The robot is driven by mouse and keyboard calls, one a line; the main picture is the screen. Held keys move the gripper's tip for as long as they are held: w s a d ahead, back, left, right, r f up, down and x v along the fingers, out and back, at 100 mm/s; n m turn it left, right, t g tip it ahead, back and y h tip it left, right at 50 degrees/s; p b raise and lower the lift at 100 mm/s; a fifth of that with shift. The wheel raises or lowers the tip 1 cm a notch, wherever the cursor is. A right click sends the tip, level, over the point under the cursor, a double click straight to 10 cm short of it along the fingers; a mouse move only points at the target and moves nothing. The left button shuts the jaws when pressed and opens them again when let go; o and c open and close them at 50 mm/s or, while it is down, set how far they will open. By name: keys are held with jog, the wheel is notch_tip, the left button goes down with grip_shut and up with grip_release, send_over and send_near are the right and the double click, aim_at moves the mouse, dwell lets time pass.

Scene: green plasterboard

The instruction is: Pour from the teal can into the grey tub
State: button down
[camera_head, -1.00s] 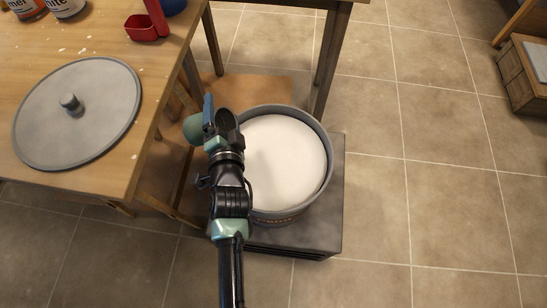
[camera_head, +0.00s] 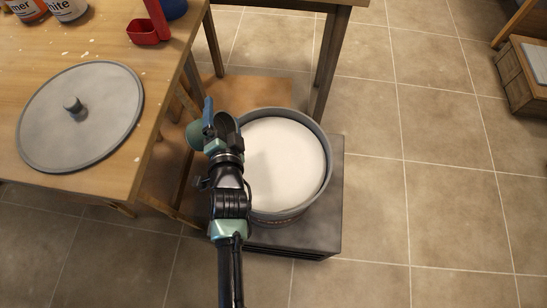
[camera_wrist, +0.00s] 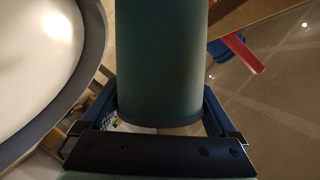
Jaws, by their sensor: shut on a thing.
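The grey tub (camera_head: 326,180) stands open on a dark block and is full to near the rim with white material. Its rim also shows at the left of the wrist view (camera_wrist: 93,45). My gripper (camera_head: 214,128) is shut on the teal can (camera_head: 195,136) just left of the tub's rim. In the wrist view the can (camera_wrist: 160,60) fills the middle between the blue fingers. The can's mouth and contents are hidden, and no stream shows. I cannot tell its exact tilt.
A wooden table (camera_head: 110,35) at left holds a round grey lid (camera_head: 105,120), a red scoop (camera_head: 147,32) and labelled cans (camera_head: 68,8). Table legs stand behind the tub.

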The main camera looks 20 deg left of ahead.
jog(key=shift+r+p, duration=3.3)
jog(key=shift+r, duration=0.3)
jog(key=shift+r+p, duration=0.15)
jog(key=shift+p, duration=0.45)
jog(key=shift+w+n+p, duration=0.1)
jog(key=shift+n+p, duration=0.3)
jog(key=shift+p, duration=0.4)
jog(key=shift+h+p, duration=0.3)
jog(key=shift+p, duration=0.8)
